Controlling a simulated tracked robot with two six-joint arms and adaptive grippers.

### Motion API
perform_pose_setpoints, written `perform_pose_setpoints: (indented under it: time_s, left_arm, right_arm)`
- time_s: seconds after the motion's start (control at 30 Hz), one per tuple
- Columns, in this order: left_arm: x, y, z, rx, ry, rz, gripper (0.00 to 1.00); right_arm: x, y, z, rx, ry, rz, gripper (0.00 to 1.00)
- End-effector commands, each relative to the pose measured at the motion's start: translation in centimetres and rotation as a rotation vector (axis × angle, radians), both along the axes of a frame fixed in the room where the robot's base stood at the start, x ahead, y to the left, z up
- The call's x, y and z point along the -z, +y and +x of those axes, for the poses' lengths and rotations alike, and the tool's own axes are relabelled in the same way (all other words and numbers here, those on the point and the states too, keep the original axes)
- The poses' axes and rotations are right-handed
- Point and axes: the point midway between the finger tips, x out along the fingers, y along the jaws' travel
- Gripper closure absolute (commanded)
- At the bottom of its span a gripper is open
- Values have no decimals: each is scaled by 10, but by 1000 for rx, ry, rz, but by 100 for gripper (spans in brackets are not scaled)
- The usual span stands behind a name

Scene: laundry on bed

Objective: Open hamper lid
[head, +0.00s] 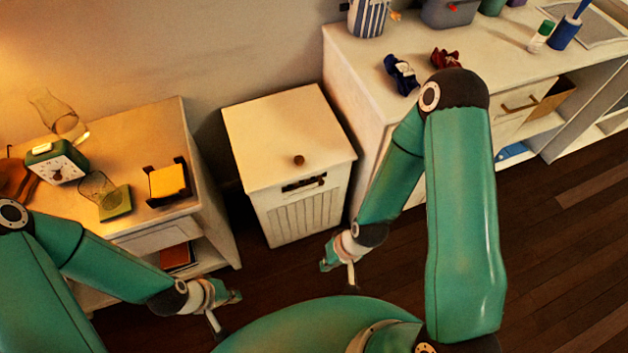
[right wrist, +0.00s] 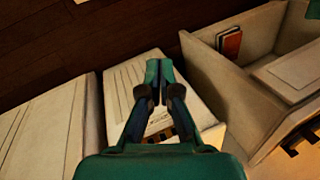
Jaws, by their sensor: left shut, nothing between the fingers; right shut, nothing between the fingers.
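The white hamper stands between the nightstand and the dresser in the head view, its slatted front (head: 303,216) facing me. Its flat lid (head: 275,125) lies shut on top, with a dark round knob (head: 298,160) near the front edge. A dark slot with a handle (head: 304,183) shows just below the lid. My right gripper (head: 328,264) is shut and empty, low in front of the hamper's right side and apart from the lid. In the right wrist view its closed fingers (right wrist: 160,72) overlap the hamper's slatted front (right wrist: 130,85). My left gripper (head: 236,297) is shut and empty, low at the left.
The nightstand (head: 150,120) on the left holds a clock (head: 57,162), a glass lamp and small items. The dresser (head: 365,75) on the right carries scrunchies (head: 402,75) and containers. Dark wooden floor (head: 560,240) is clear at the right.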

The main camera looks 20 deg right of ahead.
Motion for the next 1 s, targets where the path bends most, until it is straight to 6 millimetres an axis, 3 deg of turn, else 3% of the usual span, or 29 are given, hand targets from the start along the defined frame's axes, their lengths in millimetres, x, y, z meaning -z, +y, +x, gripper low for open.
perform_pose_setpoints:
  time_s: [0.17,0.47,0.7,1.0]
  left_arm:
    - [36,0,0,0,0,0,100]
    - [154,0,0,-1,0,0,100]
    - [251,0,0,0,0,0,100]
    - [368,0,0,0,0,0,100]
  right_arm:
    - [22,9,22,154,-23,-5,100]
    - [61,-8,103,819,-111,112,100]
    - [67,-20,155,1404,-148,428,100]
    - [60,-36,185,1969,-21,1061,100]
